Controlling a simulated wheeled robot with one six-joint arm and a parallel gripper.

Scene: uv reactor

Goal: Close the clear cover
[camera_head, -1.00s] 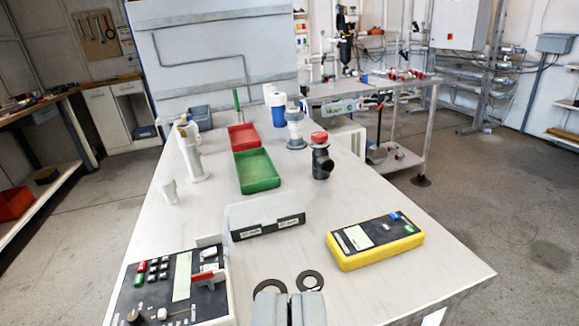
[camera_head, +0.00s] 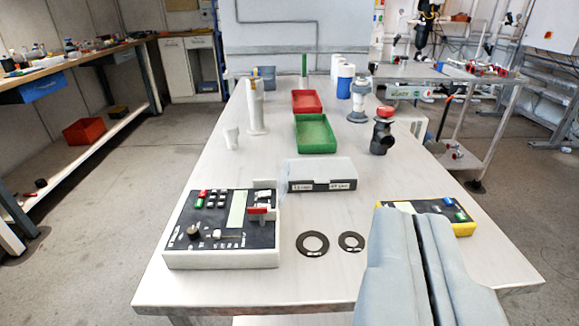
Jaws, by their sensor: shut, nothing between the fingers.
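The control box (camera_head: 222,255) with a black top panel lies at the left front of the table. At its right back edge, a pale, see-through-looking flap (camera_head: 266,184) stands upright behind a red switch (camera_head: 258,210); I take it to be the clear cover, raised. The switch is uncovered. My gripper (camera_head: 414,212) is at the lower right, its two grey fingers together and empty. In the picture it lies well to the right of the control box, apart from it, and hides part of the yellow box.
Two black rings (camera_head: 313,234) lie between the control box and my gripper. A yellow box (camera_head: 463,229) lies behind my gripper. A lidded case (camera_head: 319,170), a green tray (camera_head: 315,151) and a black fitting with a red cap (camera_head: 381,136) stand farther back.

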